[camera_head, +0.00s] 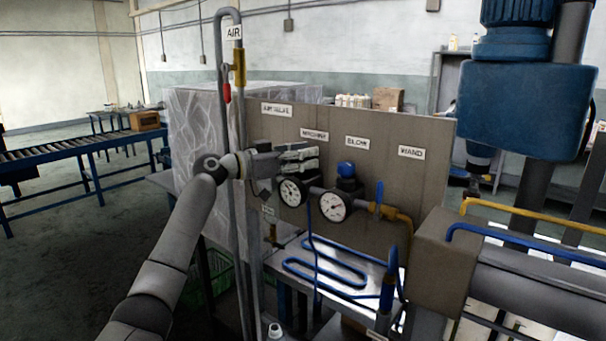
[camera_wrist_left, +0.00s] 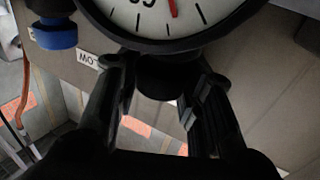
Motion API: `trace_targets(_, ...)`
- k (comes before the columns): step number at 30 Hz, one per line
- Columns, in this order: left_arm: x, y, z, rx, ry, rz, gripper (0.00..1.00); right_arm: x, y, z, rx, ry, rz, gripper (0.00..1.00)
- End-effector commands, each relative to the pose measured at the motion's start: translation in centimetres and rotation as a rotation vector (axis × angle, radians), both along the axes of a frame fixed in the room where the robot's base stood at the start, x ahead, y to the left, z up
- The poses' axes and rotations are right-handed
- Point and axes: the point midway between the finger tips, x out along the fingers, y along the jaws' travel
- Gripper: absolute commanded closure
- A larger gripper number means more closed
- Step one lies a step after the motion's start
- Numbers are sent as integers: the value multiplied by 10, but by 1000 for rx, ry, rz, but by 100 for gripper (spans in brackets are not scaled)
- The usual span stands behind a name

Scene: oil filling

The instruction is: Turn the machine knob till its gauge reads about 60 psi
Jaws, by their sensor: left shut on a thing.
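The machine gauge (camera_head: 292,191), a round white dial with a black rim, sits under the MACHINE label (camera_head: 314,134) on the grey panel. My left gripper (camera_head: 300,158) is at the panel just above this gauge and hides the machine knob in the head view. In the left wrist view the dial (camera_wrist_left: 180,18) fills the top, partly cut off, with a red needle and black marks; I cannot read its value surely. The dark machine knob (camera_wrist_left: 160,76) lies between the fingers of the left gripper (camera_wrist_left: 162,95), which is shut on it. My right gripper is not in view.
Right of it are the blow gauge (camera_head: 333,205) and blue blow knob (camera_head: 346,169), which also shows in the wrist view (camera_wrist_left: 54,33). A blue-handled valve (camera_head: 379,194) is by the WAND label. Grey pipes (camera_head: 229,120) stand beside my left forearm.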

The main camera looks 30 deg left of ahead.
Motion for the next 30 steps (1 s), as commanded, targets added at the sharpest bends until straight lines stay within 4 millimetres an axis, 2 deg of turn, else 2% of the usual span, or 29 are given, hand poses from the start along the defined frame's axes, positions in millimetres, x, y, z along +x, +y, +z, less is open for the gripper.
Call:
trace_targets(1,1,1,-2,-5,-2,-31,88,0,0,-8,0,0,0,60)
trace_targets(3,1,1,0,-5,-2,-78,88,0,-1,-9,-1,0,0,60)
trace_targets(15,1,0,2,-4,2,-273,88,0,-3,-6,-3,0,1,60)
trace_targets(30,1,-1,0,-1,3,-366,88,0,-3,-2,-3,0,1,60)
